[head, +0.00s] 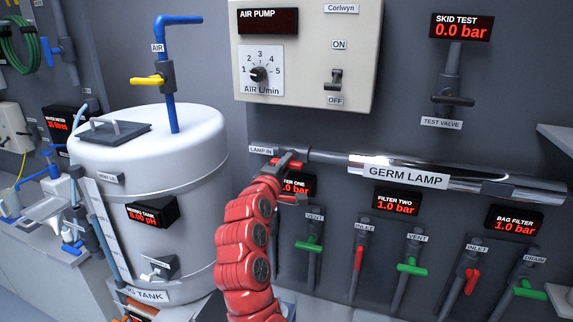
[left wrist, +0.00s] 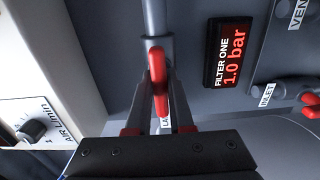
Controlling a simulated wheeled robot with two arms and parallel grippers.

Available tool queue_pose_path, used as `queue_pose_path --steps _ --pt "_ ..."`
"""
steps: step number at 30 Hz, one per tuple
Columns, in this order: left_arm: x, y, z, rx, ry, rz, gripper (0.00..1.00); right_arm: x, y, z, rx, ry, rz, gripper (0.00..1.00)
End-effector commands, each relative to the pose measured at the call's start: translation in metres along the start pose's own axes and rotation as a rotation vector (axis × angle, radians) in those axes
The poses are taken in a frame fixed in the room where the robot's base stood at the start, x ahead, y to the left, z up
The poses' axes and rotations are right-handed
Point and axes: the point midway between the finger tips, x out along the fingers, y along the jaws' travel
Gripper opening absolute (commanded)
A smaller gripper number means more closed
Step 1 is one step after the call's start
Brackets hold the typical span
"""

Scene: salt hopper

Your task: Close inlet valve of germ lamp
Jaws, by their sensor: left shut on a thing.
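The germ lamp (head: 500,187) is a long shiny cylinder on the grey wall, with a grey pipe (head: 325,155) at its left end. A "LAMP IN" label (head: 261,150) is beside this pipe. My left gripper (head: 287,164) is at the pipe near that label. In the left wrist view, its two fingers (left wrist: 158,88) are shut on the red inlet valve handle (left wrist: 157,62), just below the grey pipe fitting (left wrist: 153,46). My gripper and arm partly hide the valve in the head view. My right gripper is not in view.
The filter one display (left wrist: 228,52) reads 1.0 bar, close beside the valve. Filter valves with green (head: 308,246) and red (head: 359,258) handles are below the lamp. A white tank (head: 190,190) stands left of my arm, and the air pump box (head: 310,85) is above.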

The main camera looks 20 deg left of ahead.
Motion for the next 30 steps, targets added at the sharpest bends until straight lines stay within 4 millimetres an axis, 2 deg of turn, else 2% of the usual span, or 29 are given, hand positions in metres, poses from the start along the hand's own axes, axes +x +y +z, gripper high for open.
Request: queue_pose_path --steps 8,14,20,30 --pt "0.000 -0.001 0.000 0.003 0.001 0.000 0.00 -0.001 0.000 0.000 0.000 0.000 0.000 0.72" --pt "0.000 -0.003 -0.001 0.043 0.002 0.001 0.00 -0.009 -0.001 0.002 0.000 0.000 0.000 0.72" --pt "0.000 -0.006 0.000 0.154 0.001 0.000 0.00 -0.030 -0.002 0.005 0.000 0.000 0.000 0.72" --pt "0.000 -0.007 0.000 0.462 0.002 0.001 0.00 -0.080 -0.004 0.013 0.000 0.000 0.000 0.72"
